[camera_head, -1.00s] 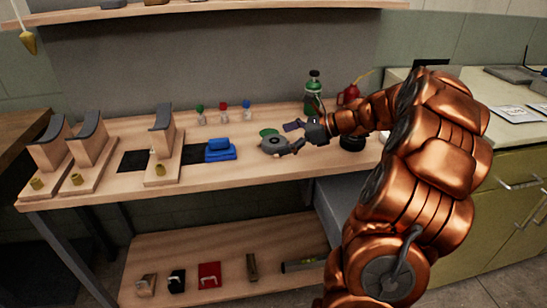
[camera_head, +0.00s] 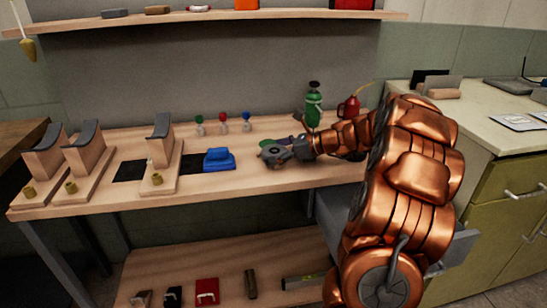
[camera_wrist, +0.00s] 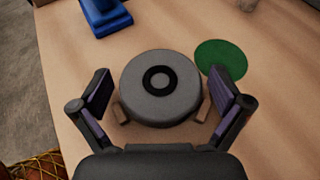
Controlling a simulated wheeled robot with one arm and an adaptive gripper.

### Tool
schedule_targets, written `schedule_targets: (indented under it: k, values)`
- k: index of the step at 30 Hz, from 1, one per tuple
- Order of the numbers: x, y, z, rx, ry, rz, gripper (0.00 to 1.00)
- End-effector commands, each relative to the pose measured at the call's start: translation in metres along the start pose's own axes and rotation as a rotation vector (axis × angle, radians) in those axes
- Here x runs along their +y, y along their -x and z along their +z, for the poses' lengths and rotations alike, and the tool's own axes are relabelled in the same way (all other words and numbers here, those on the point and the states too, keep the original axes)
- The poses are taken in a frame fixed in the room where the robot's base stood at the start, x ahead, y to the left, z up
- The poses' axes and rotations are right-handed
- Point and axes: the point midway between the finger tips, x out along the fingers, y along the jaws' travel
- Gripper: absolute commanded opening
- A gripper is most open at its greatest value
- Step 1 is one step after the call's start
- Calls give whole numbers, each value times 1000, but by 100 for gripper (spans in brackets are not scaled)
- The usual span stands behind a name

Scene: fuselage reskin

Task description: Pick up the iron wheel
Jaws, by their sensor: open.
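The iron wheel is a grey disc (camera_wrist: 160,88) with a dark ring around its centre hole. In the wrist view it lies on the wooden bench top between small brown blocks at its lower left and lower right. My gripper (camera_wrist: 165,100) is open, with one finger on each side of the wheel and a visible gap on both sides. In the head view my gripper (camera_head: 289,150) is over the bench's right half, at the wheel (camera_head: 273,151), and partly covers it.
A green disc (camera_wrist: 221,61) lies just beyond the wheel. A blue block-like object (camera_head: 219,159) stands to the left. A green bottle (camera_head: 313,105) and red oil can (camera_head: 349,108) stand behind my arm. Wooden stands (camera_head: 160,150) fill the bench's left.

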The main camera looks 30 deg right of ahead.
Motion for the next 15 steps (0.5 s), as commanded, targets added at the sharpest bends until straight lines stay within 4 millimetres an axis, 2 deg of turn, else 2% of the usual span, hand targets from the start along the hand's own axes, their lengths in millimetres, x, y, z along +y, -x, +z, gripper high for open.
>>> schedule_targets:
  k: [7, 15]
  values:
    - [0, -1, 0, 0, 0, -1, 100]
    - [0, -1, 0, 0, 0, -1, 73]
